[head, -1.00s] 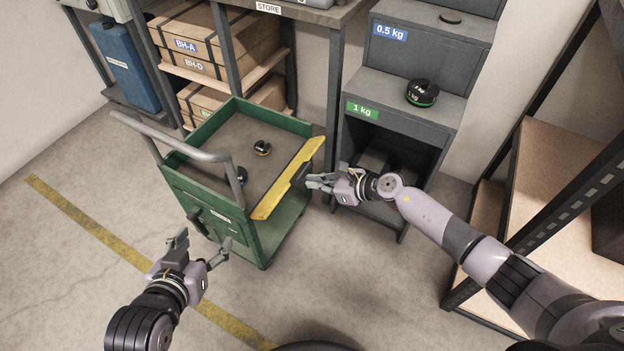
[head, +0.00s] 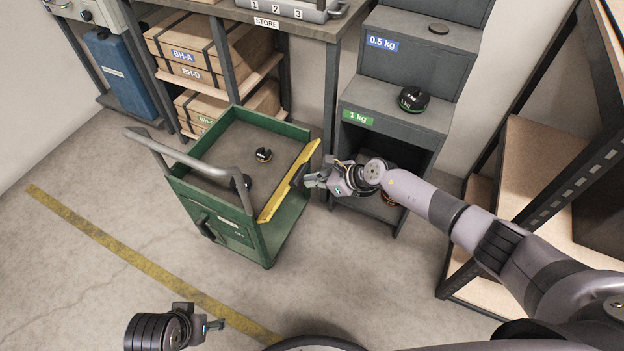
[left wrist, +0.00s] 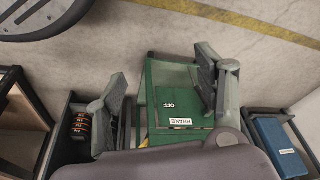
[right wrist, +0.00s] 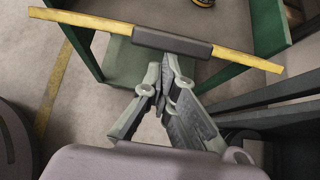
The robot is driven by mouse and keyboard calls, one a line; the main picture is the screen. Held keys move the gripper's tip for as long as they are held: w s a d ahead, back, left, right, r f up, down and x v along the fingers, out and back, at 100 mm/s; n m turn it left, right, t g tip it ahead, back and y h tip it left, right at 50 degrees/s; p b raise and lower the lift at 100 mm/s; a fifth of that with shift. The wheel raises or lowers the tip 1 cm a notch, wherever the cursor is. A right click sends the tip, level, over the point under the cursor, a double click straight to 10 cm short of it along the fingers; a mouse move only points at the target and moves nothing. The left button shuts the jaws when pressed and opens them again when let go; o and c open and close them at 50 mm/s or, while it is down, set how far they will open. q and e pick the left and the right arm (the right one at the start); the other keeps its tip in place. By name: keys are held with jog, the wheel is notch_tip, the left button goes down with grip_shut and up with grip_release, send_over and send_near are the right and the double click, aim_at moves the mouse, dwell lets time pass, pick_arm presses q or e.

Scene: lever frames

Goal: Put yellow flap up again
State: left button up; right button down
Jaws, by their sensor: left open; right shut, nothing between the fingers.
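The yellow flap (head: 288,183) runs along the right edge of the green cart (head: 225,222). It stands tilted up at that edge, with a dark grip on its outer middle. The flap also shows in the right wrist view (right wrist: 237,59), with the dark grip (right wrist: 172,41) at its centre. My right gripper (head: 308,181) is shut and empty, its fingertips right by the dark grip; I cannot tell if they touch it. My left gripper (left wrist: 165,88) is open and empty, away from the cart's front in the head view.
Two dark round weights (head: 264,155) lie on the cart's tray. The cart has a grey push handle (head: 185,155) on its left. Grey weight steps (head: 390,115) stand close behind my right gripper, and a rack (head: 540,200) stands at right. The floor in front is clear.

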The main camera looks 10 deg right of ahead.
aim_at(297, 174)
jog(key=r+p, duration=0.1)
jog(key=w+a+r+p, duration=0.1)
jog(key=p, duration=0.1)
jog(key=a+h+p, duration=0.1)
jog(key=p, duration=0.1)
jog(key=shift+w+r+g, duration=0.25)
jog(key=shift+r+g, duration=0.15)
jog(key=shift+w+a+r, duration=0.4)
jog(key=shift+a, duration=0.2)
jog(key=shift+w+a+r, duration=0.2)
jog(key=shift+w+a, duration=0.05)
jog(key=shift+a, duration=0.15)
pick_arm(q)
jog(key=s+f, duration=0.2)
jog(key=f, duration=0.6)
jog(key=s+a+f+g, duration=0.1)
jog(key=s+f, duration=0.2)
jog(key=f, duration=0.6)
jog(key=shift+a+f, duration=0.15)
jog(key=shift+f, duration=0.1)
pick_arm(e)
jog(key=shift+w+a+r, duration=0.2)
jog(key=shift+w+a, duration=0.15)
jog(key=shift+a, duration=0.15)
jog(key=shift+r, duration=0.1)
